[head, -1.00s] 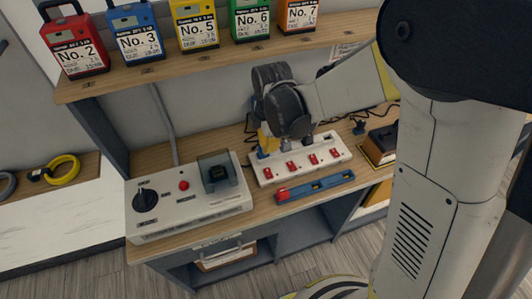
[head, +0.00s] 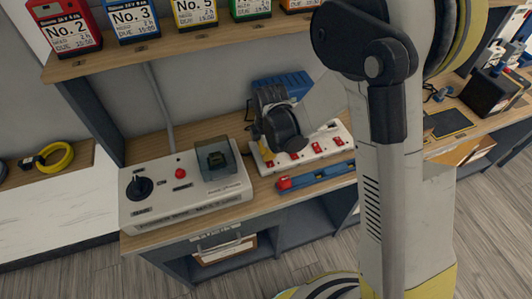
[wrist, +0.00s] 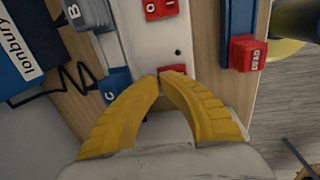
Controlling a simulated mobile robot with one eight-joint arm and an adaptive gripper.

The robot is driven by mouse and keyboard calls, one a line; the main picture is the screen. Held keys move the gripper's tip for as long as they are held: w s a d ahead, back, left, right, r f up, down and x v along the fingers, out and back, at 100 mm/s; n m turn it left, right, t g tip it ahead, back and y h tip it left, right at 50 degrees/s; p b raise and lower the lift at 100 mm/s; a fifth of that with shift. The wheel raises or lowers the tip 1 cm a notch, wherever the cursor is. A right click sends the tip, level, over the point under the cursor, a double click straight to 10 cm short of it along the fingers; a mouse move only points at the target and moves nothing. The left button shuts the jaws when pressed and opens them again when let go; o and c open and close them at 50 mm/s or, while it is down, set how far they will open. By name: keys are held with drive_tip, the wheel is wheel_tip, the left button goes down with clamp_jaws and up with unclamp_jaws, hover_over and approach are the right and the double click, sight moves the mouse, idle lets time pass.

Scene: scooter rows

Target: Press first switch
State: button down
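A white switch strip (head: 350,146) with several red rocker switches lies on the bench. The leftmost visible switch (head: 270,164) is just below my gripper (head: 266,152) in the head view. In the wrist view, my gripper (wrist: 161,77) has its two yellow fingertips together, with nothing seen between them. The tips are at the lower edge of a red switch (wrist: 173,70) and partly cover it. I cannot tell whether they touch it. Another red switch (wrist: 160,9) marked O and I is farther up the strip. My fingers hide the strip's near end.
A blue bar (head: 322,177) with a red end block (wrist: 247,53) lies beside the strip. A grey control box (head: 188,196) with a black knob stands to the left. A blue box (head: 282,86) is behind my gripper. Numbered battery packs stand on the shelf above.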

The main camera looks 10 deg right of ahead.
drive_tip(key=shift+f, duration=0.1)
drive_tip(key=shift+w+f+b, duration=0.1)
drive_tip(key=shift+f+b, duration=0.25)
drive_tip(key=shift+b, duration=0.2)
drive_tip(key=shift+r, duration=0.2)
drive_tip(key=shift+r+p, duration=0.55)
drive_tip(key=shift+r, duration=0.1)
wheel_tip(320, 180, up, 14)
drive_tip(key=w+p, duration=0.1)
drive_tip(key=p, duration=0.4)
drive_tip(key=shift+w+a+p, duration=0.2)
drive_tip(key=shift+w+p, duration=0.15)
drive_tip(key=shift+p, duration=0.05)
